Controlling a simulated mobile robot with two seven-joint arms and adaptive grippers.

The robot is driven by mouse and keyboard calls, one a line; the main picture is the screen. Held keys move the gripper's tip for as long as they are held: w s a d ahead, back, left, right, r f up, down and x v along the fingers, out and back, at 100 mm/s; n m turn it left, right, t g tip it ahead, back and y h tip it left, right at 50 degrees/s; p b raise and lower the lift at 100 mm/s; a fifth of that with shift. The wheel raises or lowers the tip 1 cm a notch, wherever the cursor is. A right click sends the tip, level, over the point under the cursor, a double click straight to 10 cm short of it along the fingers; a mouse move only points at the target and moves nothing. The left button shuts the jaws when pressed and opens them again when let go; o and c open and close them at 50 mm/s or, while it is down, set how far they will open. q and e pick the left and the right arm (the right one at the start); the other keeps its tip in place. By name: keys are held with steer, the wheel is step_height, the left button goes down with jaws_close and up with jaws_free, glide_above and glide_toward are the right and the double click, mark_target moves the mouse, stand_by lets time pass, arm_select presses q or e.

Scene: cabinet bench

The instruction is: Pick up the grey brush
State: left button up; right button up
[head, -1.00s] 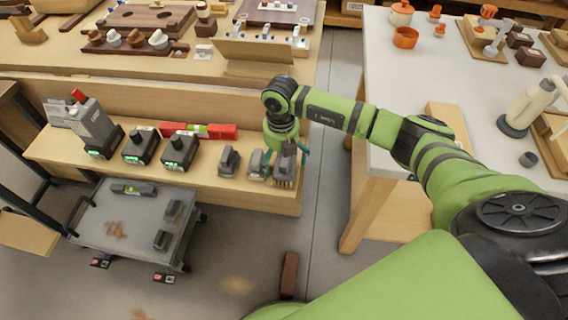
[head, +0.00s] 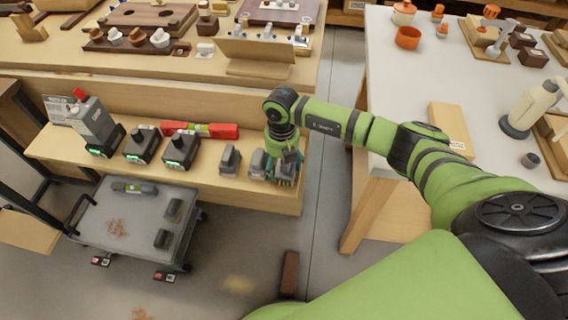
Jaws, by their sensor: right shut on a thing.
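The grey brush (head: 285,173) is at the right end of the low wooden shelf, with its pale bristles toward the front. My right gripper (head: 284,168) points down over it, with teal fingers on either side. It is shut on the brush, which still appears to be at shelf level; I cannot tell whether it touches the wood. The gripper hides part of the brush. My left gripper is not in view.
Grey blocks (head: 230,159) stand close to the left of the brush. Further left are black chargers with green lights (head: 182,150) and a red level (head: 200,130). A grey cart (head: 122,218) stands in front, and a white table (head: 460,60) is at the right.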

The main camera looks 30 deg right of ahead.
steer(key=shift+r, duration=0.5)
step_height(320, 180, up, 3)
steer(key=shift+w+f, duration=0.1)
steer(key=shift+f, duration=0.05)
steer(key=s+r, duration=0.2)
steer(key=s, duration=0.2)
steer(key=s+a+r, duration=0.1)
steer(key=s+r, duration=0.2)
steer(key=s+a+r, duration=0.1)
steer(key=s+r, duration=0.1)
steer(key=s, duration=0.2)
steer(key=shift+s+a+r, duration=0.15)
steer(key=shift+s+a, duration=0.05)
steer(key=shift+s, duration=0.15)
steer(key=shift+o, duration=1)
